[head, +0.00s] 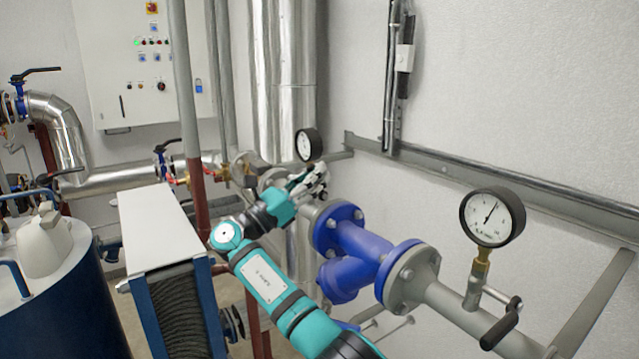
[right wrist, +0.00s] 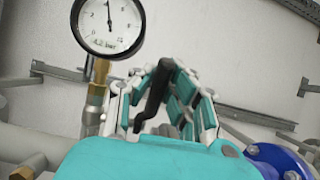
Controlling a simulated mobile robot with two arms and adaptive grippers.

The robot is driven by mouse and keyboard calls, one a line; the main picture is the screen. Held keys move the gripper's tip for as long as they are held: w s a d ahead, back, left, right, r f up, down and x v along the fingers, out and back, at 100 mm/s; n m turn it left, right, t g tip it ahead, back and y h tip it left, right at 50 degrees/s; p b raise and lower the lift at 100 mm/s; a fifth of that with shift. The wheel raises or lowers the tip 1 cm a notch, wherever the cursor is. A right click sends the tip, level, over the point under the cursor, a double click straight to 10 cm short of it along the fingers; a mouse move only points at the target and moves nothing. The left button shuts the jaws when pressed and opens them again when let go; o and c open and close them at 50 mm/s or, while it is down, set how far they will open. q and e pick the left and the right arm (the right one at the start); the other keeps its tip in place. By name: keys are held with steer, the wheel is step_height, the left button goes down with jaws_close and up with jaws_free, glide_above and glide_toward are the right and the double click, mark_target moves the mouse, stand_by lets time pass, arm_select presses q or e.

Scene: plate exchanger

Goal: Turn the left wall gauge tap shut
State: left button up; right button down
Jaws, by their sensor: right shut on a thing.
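The left wall gauge (head: 308,145) has a white dial and black rim, and stands near the wall at the back. It also shows in the right wrist view (right wrist: 108,25), above a brass fitting (right wrist: 98,78). My right gripper (head: 312,180) is just below this gauge in the head view. In the head view the gripper hides this tap. My left gripper is not in view.
A second gauge (head: 492,216) with its own black-handled tap (head: 501,325) stands at the right. A blue flanged strainer (head: 360,250) on the grey pipe lies close to my right arm. The plate exchanger (head: 150,225) is at the left. A metal rail (head: 480,173) runs along the wall.

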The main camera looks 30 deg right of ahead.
steer(key=shift+a+f+h+b, duration=0.3)
steer(key=shift+a+h+b, duration=0.1)
steer(key=shift+h+b, duration=0.5)
steer(key=shift+t, duration=0.3)
steer(key=c, duration=1.3)
jaws_free()
steer(key=shift+a, duration=0.1)
steer(key=v, duration=1.1)
steer(key=shift+a+f, duration=0.2)
steer(key=shift+a, duration=0.2)
